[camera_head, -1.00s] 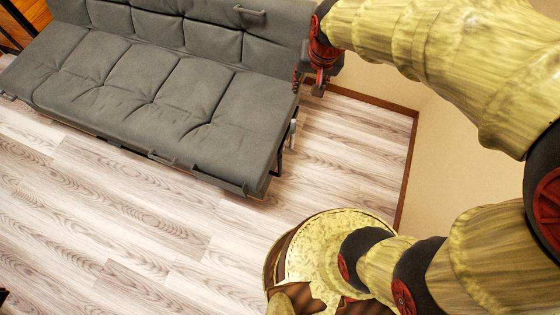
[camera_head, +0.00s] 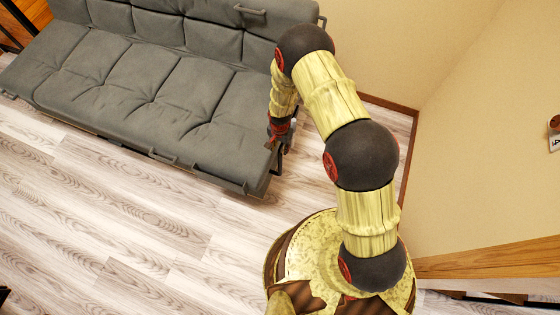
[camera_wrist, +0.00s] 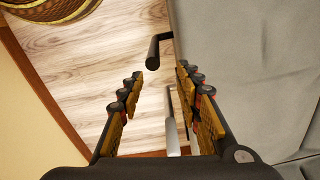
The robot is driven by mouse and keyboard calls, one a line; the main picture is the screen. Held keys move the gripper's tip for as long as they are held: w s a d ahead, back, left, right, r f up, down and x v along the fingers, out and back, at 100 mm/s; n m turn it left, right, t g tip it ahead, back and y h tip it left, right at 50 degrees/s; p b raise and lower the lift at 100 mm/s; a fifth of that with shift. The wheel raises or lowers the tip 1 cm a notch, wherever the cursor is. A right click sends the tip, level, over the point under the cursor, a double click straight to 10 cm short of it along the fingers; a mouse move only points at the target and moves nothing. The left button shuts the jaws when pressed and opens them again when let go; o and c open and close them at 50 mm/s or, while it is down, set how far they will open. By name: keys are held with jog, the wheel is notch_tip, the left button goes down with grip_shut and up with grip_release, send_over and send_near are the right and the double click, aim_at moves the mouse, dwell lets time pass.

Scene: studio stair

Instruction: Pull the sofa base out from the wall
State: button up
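The grey sofa has a padded seat base (camera_head: 150,100) and an upright back (camera_head: 190,22) near the wall, at the upper left of the head view. A dark handle (camera_head: 163,157) is on the seat's front edge and another (camera_head: 249,11) is on the back. My gripper (camera_head: 272,142) is at the right end of the seat. In the wrist view my gripper (camera_wrist: 160,74) is open and empty, with the grey sofa (camera_wrist: 240,65) close on its right. A dark bent bar (camera_wrist: 154,50) lies just beyond the fingertips; contact cannot be told.
The wood floor (camera_head: 110,210) is clear in front of the sofa. The beige wall (camera_head: 490,130) and brown skirting (camera_head: 390,103) bound the right side. A slim grey bar (camera_wrist: 171,125) shows between my fingers in the wrist view.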

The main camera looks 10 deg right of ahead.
aim_at(280, 154)
jog(key=f, duration=0.1)
jog(key=s+f, duration=0.1)
jog(key=f, duration=0.2)
jog(key=shift+s, duration=0.3)
notch_tip(280, 154, down, 7)
jog(key=b, duration=0.2)
jog(key=shift+f+b, duration=0.2)
jog(key=shift+b, duration=0.1)
grip_shut()
dwell(0.4)
